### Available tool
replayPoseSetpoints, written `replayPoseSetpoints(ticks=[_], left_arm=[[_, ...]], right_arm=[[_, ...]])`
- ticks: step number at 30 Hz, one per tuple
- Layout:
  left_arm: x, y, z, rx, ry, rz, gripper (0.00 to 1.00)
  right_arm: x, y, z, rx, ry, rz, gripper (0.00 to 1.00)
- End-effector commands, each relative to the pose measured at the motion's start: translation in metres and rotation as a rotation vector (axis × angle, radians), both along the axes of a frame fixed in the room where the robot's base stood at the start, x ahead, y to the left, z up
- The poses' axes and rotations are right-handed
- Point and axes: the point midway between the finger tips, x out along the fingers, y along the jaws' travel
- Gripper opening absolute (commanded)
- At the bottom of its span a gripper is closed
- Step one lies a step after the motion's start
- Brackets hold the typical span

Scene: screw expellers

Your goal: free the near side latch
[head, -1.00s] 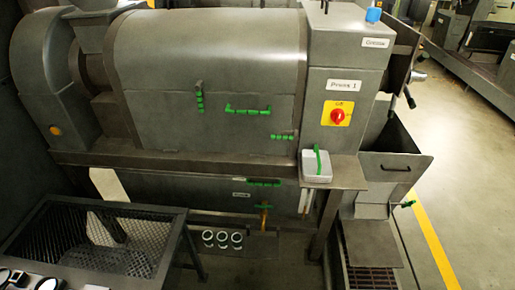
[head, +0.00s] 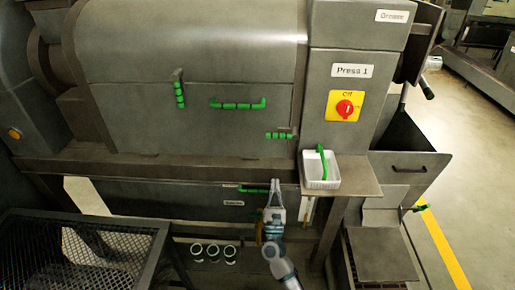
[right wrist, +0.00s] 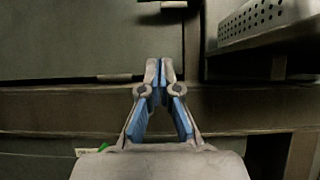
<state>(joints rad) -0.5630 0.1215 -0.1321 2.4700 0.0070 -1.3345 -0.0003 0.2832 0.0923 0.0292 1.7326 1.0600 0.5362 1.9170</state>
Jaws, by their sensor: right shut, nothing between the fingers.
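The press cover (head: 200,60) carries green-handled parts: an upright one (head: 180,93) at its left, a long handle (head: 238,104) in the middle, and a short latch (head: 279,135) at its lower right corner. No label shows which is the near side latch. My right gripper (head: 275,183) is shut and empty, below the short latch and in front of the lower panel. My left gripper is out of view.
A white tray (head: 331,182) with a green-handled tool (head: 321,161) stands on a shelf right of the gripper. Another green handle (head: 254,190) is on the lower panel, close to the fingers.

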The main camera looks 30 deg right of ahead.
Motion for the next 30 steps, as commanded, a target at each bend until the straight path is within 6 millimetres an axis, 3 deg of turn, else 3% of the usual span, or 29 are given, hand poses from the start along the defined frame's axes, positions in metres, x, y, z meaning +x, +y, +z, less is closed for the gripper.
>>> replayPoseSetpoints(ticks=[14,27,30], left_arm=[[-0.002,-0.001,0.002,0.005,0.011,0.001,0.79],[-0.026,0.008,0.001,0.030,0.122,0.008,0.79],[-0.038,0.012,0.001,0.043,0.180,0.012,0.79]], right_arm=[[0.006,-0.006,0.006,0.009,-0.009,0.002,0.00],[0.067,-0.044,0.055,0.007,-0.009,0.001,0.00],[0.073,-0.047,0.072,0.009,-0.011,0.003,0.00]])
